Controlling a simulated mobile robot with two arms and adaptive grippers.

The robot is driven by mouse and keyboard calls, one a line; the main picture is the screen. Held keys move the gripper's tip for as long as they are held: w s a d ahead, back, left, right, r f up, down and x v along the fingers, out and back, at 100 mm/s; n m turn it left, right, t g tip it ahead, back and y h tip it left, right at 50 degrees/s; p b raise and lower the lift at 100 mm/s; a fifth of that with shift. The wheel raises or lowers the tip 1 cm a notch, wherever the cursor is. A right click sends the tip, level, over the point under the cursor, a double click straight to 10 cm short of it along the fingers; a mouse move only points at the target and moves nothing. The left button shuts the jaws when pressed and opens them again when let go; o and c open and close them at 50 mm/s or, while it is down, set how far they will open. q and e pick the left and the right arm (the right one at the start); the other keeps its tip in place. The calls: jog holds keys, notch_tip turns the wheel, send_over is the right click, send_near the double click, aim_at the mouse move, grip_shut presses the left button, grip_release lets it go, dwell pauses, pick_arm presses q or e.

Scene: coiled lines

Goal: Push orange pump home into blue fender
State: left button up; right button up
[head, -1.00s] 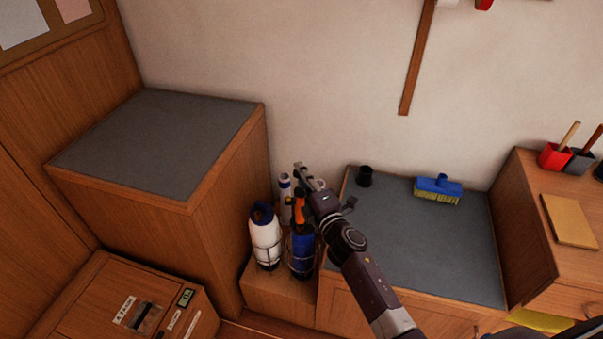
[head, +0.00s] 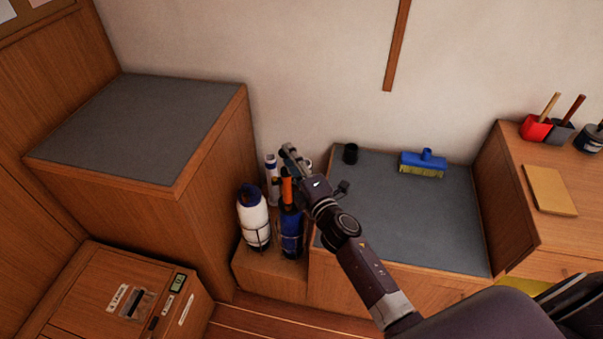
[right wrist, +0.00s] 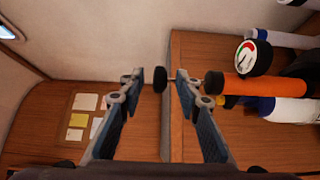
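The orange pump (head: 287,188) stands upright at the top of the blue fender (head: 291,230), which sits in a wire holder on a low wooden ledge. My right gripper (head: 292,156) is just above the pump's top. In the right wrist view my right gripper (right wrist: 160,82) is open. A small black knob (right wrist: 160,79) shows in the gap between its fingers, with no visible contact. The orange pump (right wrist: 262,85) lies to the right there, with a black cap at its near end. Where pump and fender meet is unclear. My left gripper is not in view.
A white fender (head: 253,218) stands left of the blue one, and white cylinders (head: 271,172) stand behind. A tall grey-topped cabinet (head: 130,125) rises at left. The grey-topped bench (head: 410,220) at right holds a black cup (head: 351,153) and a blue brush (head: 424,162).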

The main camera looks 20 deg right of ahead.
jog(key=s, duration=0.9)
jog(key=shift+s+d, duration=0.2)
jog(key=shift+d, duration=0.25)
